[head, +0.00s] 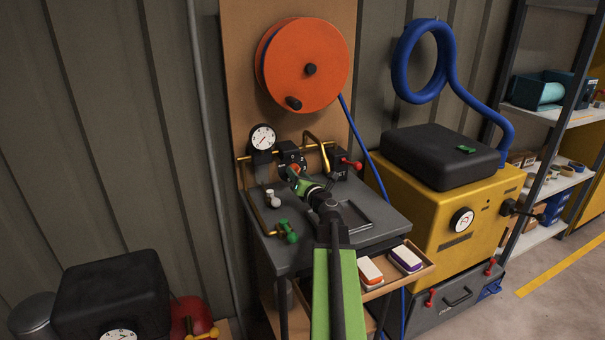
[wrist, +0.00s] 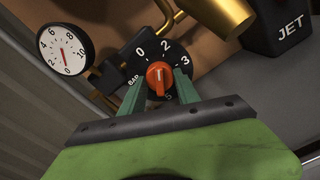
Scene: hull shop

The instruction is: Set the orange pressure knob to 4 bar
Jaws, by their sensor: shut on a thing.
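In the head view my gripper (head: 297,178) reaches the knob on the small panel. A round white gauge (wrist: 64,50) is left of the dial; its red needle points down.
Brass pipes (wrist: 232,14) and a black block marked JET (wrist: 290,32) are close at the right. A red-handled valve (head: 350,163), a green valve (head: 287,230) and a grey bench (head: 382,222) surround my arm. An orange hose reel (head: 300,50) hangs above.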

